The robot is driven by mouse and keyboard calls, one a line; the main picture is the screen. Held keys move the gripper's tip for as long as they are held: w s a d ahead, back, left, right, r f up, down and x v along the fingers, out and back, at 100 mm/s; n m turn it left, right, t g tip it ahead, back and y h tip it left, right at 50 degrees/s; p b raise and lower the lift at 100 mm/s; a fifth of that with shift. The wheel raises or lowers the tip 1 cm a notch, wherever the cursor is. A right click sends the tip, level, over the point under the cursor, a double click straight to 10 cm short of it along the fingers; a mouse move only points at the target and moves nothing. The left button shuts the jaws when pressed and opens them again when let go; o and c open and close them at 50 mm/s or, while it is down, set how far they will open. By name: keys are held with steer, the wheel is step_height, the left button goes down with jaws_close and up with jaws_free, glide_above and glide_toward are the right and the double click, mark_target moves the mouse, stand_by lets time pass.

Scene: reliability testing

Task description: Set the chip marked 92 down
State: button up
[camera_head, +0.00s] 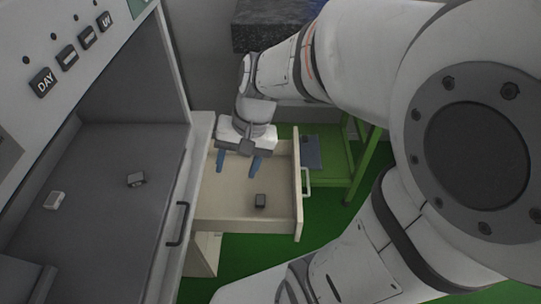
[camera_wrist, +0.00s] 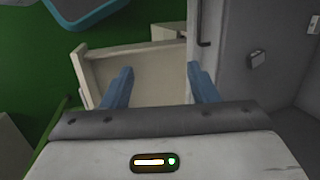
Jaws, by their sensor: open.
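My gripper (camera_head: 239,162) is over the open drawer (camera_head: 223,204), its two blue fingers apart with nothing seen between them. In the wrist view my gripper (camera_wrist: 161,78) also shows open and empty above the drawer (camera_wrist: 92,68). A small dark chip (camera_head: 260,201) lies on the drawer floor, nearer the front than my fingers. A dark and light grey chip (camera_head: 136,180) and a white chip (camera_head: 54,200) lie on the grey surface to the left. No number can be read on any chip, so I cannot tell which is marked 92.
A dark handle (camera_head: 178,223) is on the cabinet beside the drawer. A green frame (camera_head: 347,165) stands right of the drawer. The drawer floor is mostly clear.

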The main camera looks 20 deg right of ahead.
steer(key=s+d+r+n+t+h, duration=0.2)
steer(key=s+d+n+h, duration=0.1)
steer(key=d, duration=0.3)
steer(key=shift+s+d+r+n+t+h, duration=0.2)
steer(key=shift+s+r+n+t+h, duration=0.15)
steer(key=shift+n, duration=0.15)
